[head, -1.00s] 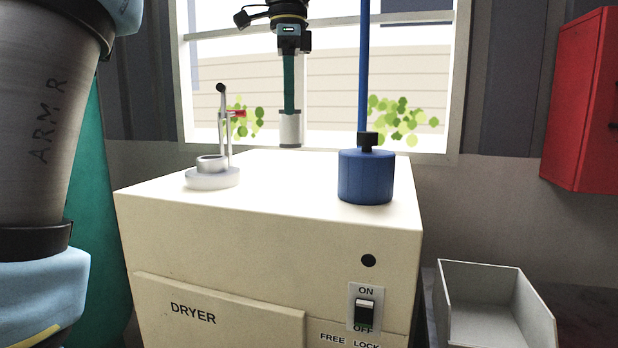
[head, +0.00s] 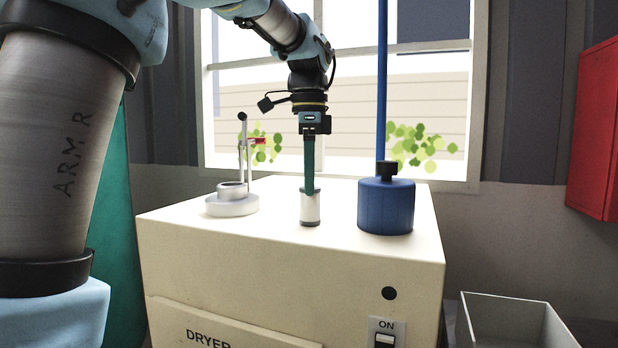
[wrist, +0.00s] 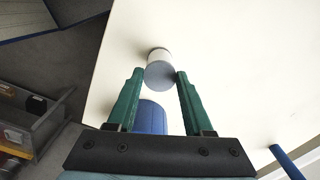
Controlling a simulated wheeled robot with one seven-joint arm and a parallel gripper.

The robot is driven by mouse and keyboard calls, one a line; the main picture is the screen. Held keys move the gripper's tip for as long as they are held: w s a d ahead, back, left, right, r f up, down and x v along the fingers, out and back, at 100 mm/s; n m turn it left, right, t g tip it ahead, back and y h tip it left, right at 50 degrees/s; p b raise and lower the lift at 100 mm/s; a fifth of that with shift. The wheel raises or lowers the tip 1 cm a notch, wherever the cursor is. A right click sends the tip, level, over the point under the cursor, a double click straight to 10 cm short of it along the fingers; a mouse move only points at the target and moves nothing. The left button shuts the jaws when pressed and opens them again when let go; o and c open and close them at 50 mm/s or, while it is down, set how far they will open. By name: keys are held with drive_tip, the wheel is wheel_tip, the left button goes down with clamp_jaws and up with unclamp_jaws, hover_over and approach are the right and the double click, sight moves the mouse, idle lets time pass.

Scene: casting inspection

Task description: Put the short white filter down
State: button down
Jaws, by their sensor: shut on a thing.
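The short white filter (head: 310,207) is a small upright white cylinder with grey ends. My gripper (head: 309,190) points straight down and is shut on its upper end, over the cream dryer top (head: 285,236). The filter's lower end is at or just above that surface; I cannot tell if it touches. In the wrist view the filter (wrist: 158,58) sits between the two green fingertips (wrist: 160,74), its grey end facing the camera.
A blue canister (head: 386,208) with a black cap stands right of the filter. A pale round stand (head: 231,205) with an upright post and red part is to the left. The dryer top between them is clear. An open grey bin (head: 510,325) is at lower right.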

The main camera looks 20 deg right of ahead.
drive_tip(key=shift+c, duration=1.5)
unclamp_jaws()
drive_tip(key=shift+f, duration=0.1)
wheel_tip(320, 180, up, 12)
drive_tip(key=shift+p, duration=0.4)
